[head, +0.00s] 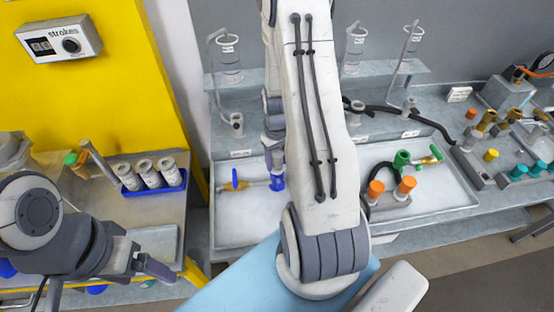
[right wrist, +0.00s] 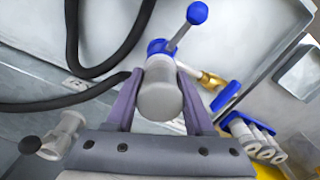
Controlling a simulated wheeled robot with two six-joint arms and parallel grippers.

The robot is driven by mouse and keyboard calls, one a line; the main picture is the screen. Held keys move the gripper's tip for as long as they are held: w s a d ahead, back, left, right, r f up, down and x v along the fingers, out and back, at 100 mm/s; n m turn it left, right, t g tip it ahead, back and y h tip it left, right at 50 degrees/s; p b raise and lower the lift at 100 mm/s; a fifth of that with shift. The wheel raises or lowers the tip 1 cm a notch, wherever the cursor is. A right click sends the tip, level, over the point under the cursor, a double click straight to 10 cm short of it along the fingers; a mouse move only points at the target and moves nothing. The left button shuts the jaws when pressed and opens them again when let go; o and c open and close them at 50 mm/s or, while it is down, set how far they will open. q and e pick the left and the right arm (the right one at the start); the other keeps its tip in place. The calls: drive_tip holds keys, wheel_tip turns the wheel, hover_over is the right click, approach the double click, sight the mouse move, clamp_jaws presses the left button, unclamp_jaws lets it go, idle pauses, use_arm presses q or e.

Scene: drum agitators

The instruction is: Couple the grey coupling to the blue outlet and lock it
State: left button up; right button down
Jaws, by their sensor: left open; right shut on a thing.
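My right gripper (right wrist: 158,92) is shut on the grey coupling (right wrist: 158,95), a short grey cylinder held between the two fingers. A blue part of the outlet (right wrist: 158,46) shows at the coupling's far end, and they look in line and close. I cannot tell whether the coupling is fully seated. A lever with a blue ball (right wrist: 197,12) sticks up from there. In the head view the blue outlet (head: 277,184) lies over the left tray, with the right gripper just above it; the coupling is hidden there. My left gripper (head: 155,268) is open and empty at the lower left.
A black hose (right wrist: 75,100) runs beside the right gripper. A green fitting (head: 402,160) and orange-capped parts (head: 376,187) sit in the right tray. My right arm covers the middle.

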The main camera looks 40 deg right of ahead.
drive_tip(key=shift+f, duration=0.2)
drive_tip(key=shift+c, duration=1)
unclamp_jaws()
drive_tip(key=shift+c, duration=0.4)
wheel_tip(320, 180, up, 10)
drive_tip(key=p, duration=0.8)
drive_tip(key=shift+r, duration=0.1)
